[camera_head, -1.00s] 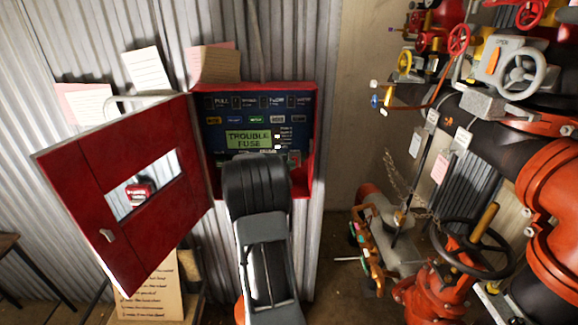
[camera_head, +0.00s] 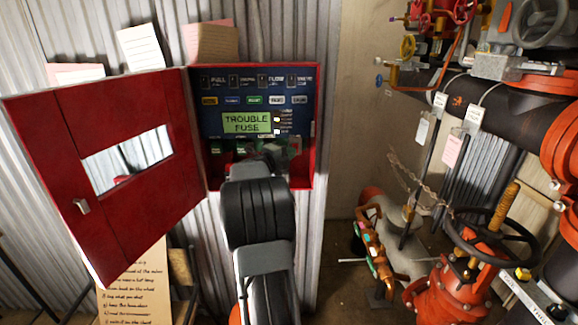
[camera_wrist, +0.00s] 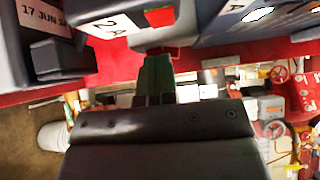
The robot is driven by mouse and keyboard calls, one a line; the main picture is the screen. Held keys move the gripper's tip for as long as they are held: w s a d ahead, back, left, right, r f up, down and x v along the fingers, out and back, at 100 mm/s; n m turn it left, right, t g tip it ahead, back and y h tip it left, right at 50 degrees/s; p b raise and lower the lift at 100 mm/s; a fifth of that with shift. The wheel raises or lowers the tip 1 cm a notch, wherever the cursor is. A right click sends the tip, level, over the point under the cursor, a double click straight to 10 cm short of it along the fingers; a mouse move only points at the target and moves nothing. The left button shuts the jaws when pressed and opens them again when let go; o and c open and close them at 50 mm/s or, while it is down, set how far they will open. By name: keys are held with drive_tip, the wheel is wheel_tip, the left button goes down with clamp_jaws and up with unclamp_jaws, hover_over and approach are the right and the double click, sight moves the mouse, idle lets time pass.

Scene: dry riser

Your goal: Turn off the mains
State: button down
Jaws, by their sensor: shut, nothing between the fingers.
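The red alarm panel box (camera_head: 309,125) hangs open on the corrugated wall. Its green screen (camera_head: 247,122) reads TROUBLE FUSE. My gripper (camera_head: 268,152) is at the lower part of the box, and my arm hides much of that part. In the wrist view my gripper (camera_wrist: 157,75) is shut and empty, its tips just below a dark block with a white 2A label (camera_wrist: 112,25) and a small red part (camera_wrist: 160,17). A dark block with a date label (camera_wrist: 42,18) is to the left. I cannot make out which part is the mains switch.
The red panel door (camera_head: 120,170) swings out to the left. Red valves with a black handwheel (camera_head: 490,238) and large pipes (camera_head: 530,115) fill the right side. A written board (camera_head: 137,285) stands below the door.

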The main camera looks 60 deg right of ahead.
drive_tip(key=shift+w+r+p, duration=0.1)
drive_tip(key=shift+p, duration=0.25)
drive_tip(key=a+b, duration=0.3)
drive_tip(key=a, duration=1)
drive_tip(key=shift+s+r, duration=0.2)
drive_tip(key=shift+s, duration=0.25)
